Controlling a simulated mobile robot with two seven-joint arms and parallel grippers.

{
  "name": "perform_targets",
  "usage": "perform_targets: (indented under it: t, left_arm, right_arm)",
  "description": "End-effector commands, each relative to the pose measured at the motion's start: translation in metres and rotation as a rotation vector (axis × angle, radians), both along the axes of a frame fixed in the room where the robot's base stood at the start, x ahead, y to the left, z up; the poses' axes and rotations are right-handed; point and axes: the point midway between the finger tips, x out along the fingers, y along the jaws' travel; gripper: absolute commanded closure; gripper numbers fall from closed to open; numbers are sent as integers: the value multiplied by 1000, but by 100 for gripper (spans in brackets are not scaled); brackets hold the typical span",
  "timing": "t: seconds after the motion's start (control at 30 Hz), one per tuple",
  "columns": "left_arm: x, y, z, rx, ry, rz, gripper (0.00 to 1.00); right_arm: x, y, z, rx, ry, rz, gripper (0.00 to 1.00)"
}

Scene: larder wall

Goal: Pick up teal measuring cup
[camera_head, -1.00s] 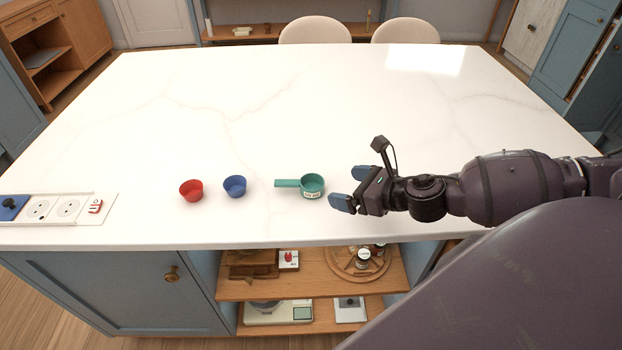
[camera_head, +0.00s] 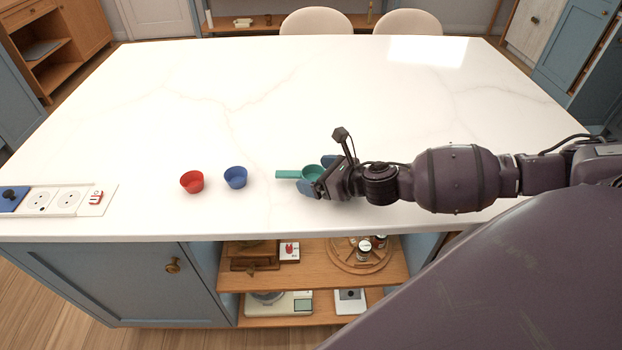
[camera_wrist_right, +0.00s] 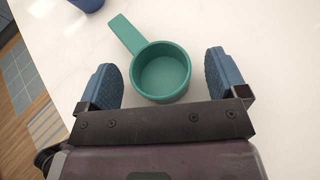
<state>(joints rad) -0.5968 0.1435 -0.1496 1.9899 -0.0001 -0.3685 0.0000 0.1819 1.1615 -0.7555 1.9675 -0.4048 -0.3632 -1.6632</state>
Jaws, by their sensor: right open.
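The teal measuring cup (camera_head: 312,172) stands upright on the white countertop, its handle pointing left in the head view. In the right wrist view the cup (camera_wrist_right: 161,72) is empty, with its handle toward the upper left. My right gripper (camera_head: 316,175) is open at the cup, with one blue fingertip on the far side and one on the near side. In the wrist view the fingers of the right gripper (camera_wrist_right: 160,84) flank the cup with a gap on each side. Part of the cup is hidden by the gripper in the head view. My left gripper is not in view.
A blue cup (camera_head: 235,177) and a red cup (camera_head: 192,182) stand to the left on the countertop (camera_head: 300,100). A socket panel (camera_head: 98,197) lies at the far left. The counter behind is clear. Open shelves (camera_head: 312,262) sit below the front edge.

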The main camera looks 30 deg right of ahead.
Motion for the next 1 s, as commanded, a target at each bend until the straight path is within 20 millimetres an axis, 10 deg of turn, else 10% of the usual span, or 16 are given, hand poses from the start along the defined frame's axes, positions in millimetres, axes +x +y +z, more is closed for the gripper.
perform_targets:
  t: [0.4, 0.73, 1.0]
  left_arm:
    - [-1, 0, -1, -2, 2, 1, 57]
    - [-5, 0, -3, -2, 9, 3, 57]
    - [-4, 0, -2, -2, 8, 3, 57]
  right_arm:
    - [11, 4, -5, -1, 0, 0, 10]
    - [11, 4, -5, -1, 0, 0, 61]
    - [11, 4, -3, -1, 0, 0, 62]
